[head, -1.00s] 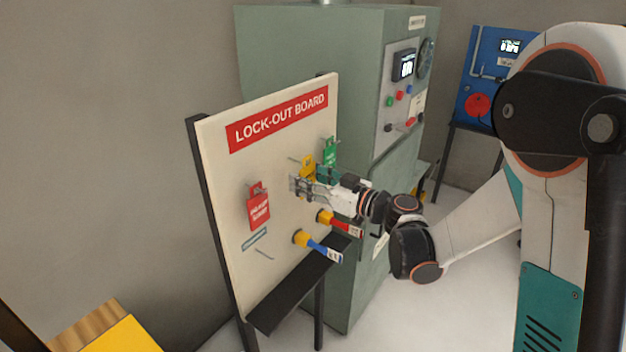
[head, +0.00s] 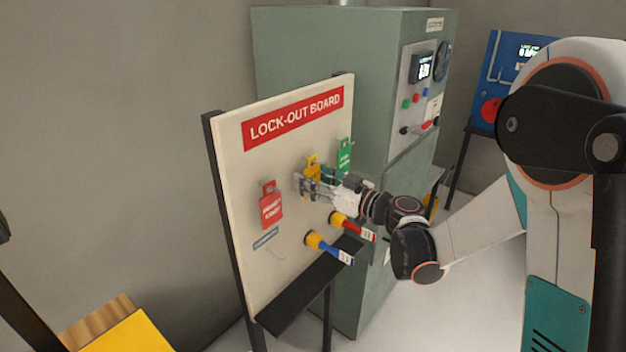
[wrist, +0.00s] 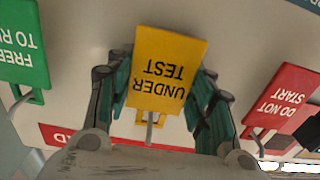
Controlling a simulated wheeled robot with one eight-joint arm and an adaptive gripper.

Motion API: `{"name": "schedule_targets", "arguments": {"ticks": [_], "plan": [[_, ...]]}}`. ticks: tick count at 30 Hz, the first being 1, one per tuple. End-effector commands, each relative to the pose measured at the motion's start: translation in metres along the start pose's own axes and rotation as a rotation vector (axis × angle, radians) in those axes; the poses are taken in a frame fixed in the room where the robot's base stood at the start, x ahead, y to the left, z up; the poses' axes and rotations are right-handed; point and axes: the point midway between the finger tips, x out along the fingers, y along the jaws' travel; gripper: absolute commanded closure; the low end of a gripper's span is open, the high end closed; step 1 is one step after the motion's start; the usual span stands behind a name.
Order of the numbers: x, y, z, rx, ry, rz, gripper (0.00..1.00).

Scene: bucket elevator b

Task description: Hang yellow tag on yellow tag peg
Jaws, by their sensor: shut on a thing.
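The yellow tag (head: 312,164), reading "UNDER TEST", is at the lock-out board (head: 238,215), between the red and green tags. My gripper (head: 309,186) is in front of the board and shut on the yellow tag. In the wrist view the yellow tag (wrist: 166,66) appears upside down between my fingers (wrist: 160,92). A grey peg (wrist: 150,130) shows at the tag's top end, close to its hanging loop. I cannot tell whether the peg passes through the loop. In the head view the tag and gripper hide this peg.
A red tag (head: 271,205) hangs on the left of the board and a green tag (head: 344,157) on the right. Red (head: 357,229) and blue (head: 334,250) handled items stick out below. A black shelf (head: 310,287) runs under the board. A green cabinet (head: 300,55) stands behind.

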Motion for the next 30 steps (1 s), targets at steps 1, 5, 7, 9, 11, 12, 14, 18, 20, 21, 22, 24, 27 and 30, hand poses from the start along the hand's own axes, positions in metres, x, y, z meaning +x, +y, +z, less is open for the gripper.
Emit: {"name": "schedule_targets", "arguments": {"ticks": [1, 5, 7, 9, 11, 12, 14, 18, 20, 21, 22, 24, 27, 30], "plan": [[0.000, 0.000, 0.000, 0.000, 0.000, 0.000, 0.75], [0.000, 0.000, 0.000, 0.000, 0.000, 0.000, 0.75], [0.000, 0.000, 0.000, 0.000, 0.000, 0.000, 0.75], [0.000, 0.000, 0.000, 0.000, 0.000, 0.000, 0.75], [0.000, 0.000, 0.000, 0.000, 0.000, 0.000, 0.75], [0.000, 0.000, 0.000, 0.000, 0.000, 0.000, 0.43], [0.000, 0.000, 0.000, 0.000, 0.000, 0.000, 0.29], [0.000, 0.000, 0.000, 0.000, 0.000, 0.000, 0.28], [0.000, 0.000, 0.000, 0.000, 0.000, 0.000, 0.28], [0.000, 0.000, 0.000, 0.000, 0.000, 0.000, 0.28], [0.000, 0.000, 0.000, 0.000, 0.000, 0.000, 0.28], [-0.001, 0.000, 0.000, 0.000, 0.000, 0.000, 0.28], [-0.005, 0.001, 0.000, 0.000, 0.000, 0.001, 0.28], [-0.017, 0.001, 0.000, 0.000, 0.000, 0.002, 0.28]]}}
